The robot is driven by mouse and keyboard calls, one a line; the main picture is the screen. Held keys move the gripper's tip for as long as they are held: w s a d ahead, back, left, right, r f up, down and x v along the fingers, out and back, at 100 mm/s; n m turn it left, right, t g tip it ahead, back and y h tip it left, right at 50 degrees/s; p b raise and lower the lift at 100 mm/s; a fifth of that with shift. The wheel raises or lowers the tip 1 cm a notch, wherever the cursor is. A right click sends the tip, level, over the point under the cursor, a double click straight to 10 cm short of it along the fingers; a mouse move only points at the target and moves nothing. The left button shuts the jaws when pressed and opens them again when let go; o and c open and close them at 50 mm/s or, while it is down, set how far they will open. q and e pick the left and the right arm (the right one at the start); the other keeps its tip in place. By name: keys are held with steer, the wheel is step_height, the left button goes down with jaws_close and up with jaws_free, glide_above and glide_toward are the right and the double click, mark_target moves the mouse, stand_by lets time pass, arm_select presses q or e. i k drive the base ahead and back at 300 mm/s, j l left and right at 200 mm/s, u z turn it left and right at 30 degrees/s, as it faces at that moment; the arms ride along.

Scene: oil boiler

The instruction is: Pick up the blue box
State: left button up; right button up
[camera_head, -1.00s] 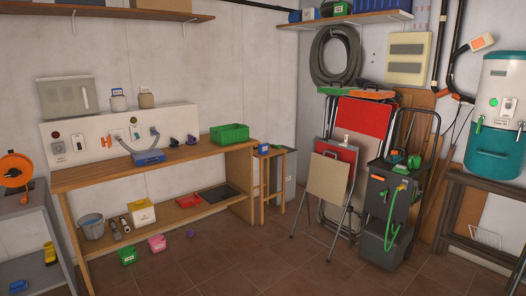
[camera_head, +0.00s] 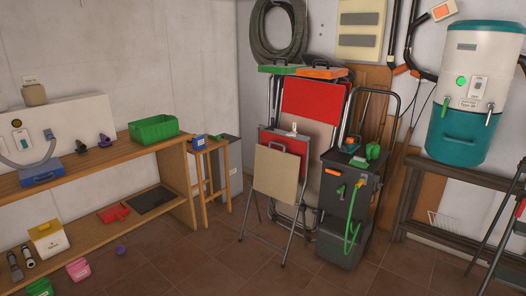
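A small blue box (camera_head: 199,141) with a pale label sits on top of a wooden stool, just right of the workbench. A larger blue case (camera_head: 41,172) with a handle lies on the workbench top at the left; I cannot tell which of the two is the task's blue box. Neither of my grippers shows in the head view.
The wooden workbench (camera_head: 100,166) runs along the left wall, with a green crate (camera_head: 153,129) on it. The stool (camera_head: 208,160) stands beside it. Folded chairs (camera_head: 275,177) and a dark wheeled unit (camera_head: 345,190) stand to the right. The tiled floor (camera_head: 215,265) in front is mostly clear.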

mark_target(198, 141)
steer(key=i+l, duration=0.1)
steer(key=i, duration=2.25)
steer(key=i+u, duration=0.2)
steer(key=i, duration=0.3)
steer(key=i+l+u, duration=0.25)
steer(key=i, duration=0.2)
steer(key=i+l+u, duration=0.2)
steer(key=i, duration=0.25)
